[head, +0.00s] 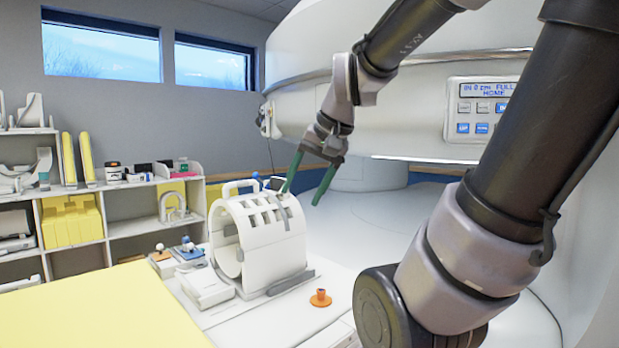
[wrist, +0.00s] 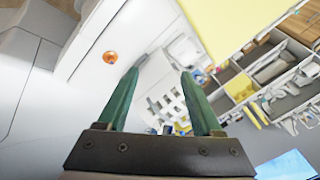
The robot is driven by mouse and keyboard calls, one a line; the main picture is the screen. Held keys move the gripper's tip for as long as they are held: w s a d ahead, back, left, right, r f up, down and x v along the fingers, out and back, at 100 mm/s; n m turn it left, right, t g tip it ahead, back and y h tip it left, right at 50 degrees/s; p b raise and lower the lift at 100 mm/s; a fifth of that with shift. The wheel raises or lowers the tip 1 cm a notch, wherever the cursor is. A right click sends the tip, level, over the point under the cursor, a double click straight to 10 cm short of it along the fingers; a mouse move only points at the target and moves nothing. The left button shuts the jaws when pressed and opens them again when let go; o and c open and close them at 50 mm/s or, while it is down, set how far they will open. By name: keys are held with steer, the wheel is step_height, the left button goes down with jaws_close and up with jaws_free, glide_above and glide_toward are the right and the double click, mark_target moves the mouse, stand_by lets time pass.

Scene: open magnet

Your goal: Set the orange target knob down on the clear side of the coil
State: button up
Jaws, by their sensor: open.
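The orange target knob (head: 320,298) stands on the white table to the right of the coil, apart from it. It also shows in the wrist view (wrist: 110,57), left of my fingers. The coil (head: 272,246) is a white, slotted, open cylinder lying on its side on a base. In the wrist view the coil (wrist: 165,98) shows between and beyond the fingers. My gripper (head: 301,198) has green fingers, spread apart with nothing between them. It hangs in the air above the coil's upper right side, and above and behind the knob.
At the coil's left is a white box (head: 205,287), with small pieces carrying orange and blue knobs (head: 160,248) behind it. Shelves (head: 130,215) line the left wall. A yellow surface (head: 95,310) fills the near left. The large white magnet (head: 400,110) overhangs the right.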

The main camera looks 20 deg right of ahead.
steer(key=shift+s+r+n+t+h, duration=0.3)
steer(key=shift+s+r+n+t, duration=0.5)
steer(key=shift+s+r, duration=0.55)
steer(key=shift+f, duration=0.15)
